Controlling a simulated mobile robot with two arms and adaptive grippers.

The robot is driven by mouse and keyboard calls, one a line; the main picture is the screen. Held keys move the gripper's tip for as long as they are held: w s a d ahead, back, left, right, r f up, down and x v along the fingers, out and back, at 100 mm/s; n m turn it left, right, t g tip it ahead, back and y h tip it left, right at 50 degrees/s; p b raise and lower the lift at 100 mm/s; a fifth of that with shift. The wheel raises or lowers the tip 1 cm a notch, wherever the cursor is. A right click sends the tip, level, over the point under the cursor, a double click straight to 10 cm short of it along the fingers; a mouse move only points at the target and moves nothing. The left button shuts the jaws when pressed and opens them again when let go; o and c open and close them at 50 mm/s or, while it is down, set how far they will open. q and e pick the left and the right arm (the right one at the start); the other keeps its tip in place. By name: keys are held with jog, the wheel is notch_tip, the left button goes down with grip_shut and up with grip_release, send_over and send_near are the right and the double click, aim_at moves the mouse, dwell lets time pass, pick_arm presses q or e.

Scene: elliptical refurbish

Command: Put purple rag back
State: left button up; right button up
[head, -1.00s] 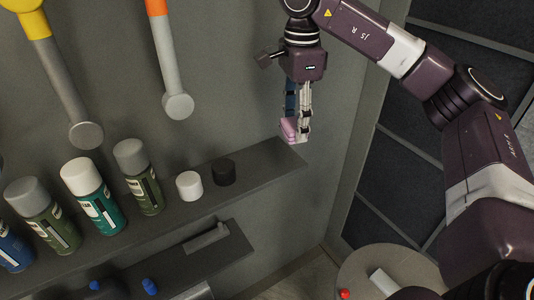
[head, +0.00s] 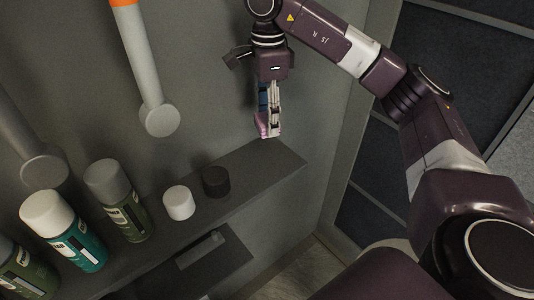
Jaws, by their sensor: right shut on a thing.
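My right gripper (head: 268,132) points down above the right end of a dark wall shelf (head: 262,168). It is shut on the purple rag (head: 263,129), a small pinkish-purple piece showing at the fingertips. The rag appears held above the shelf surface; the exact gap is hard to judge. The gripper's fingers hide part of the rag. My left gripper is not in view.
On the shelf stand a black cap (head: 215,182), a white cap (head: 179,203) and several spray cans, including a green one (head: 119,202) and a teal one (head: 65,232). The shelf's right end is bare. A lower shelf (head: 215,262) lies beneath.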

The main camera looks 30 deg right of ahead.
send_over(267, 162)
notch_tip(267, 162, down, 4)
jog(key=shift+f, duration=0.1)
notch_tip(267, 162, down, 2)
jog(key=shift+f, duration=0.2)
jog(key=shift+f+p, duration=0.3)
jog(key=shift+f, duration=0.05)
notch_tip(267, 162, down, 4)
jog(key=shift+r+p, duration=0.2)
jog(key=shift+p, duration=0.4)
jog(key=shift+f, duration=0.3)
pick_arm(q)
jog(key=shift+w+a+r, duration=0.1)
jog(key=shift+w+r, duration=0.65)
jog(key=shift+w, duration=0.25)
pick_arm(e)
jog(key=shift+f, duration=0.1)
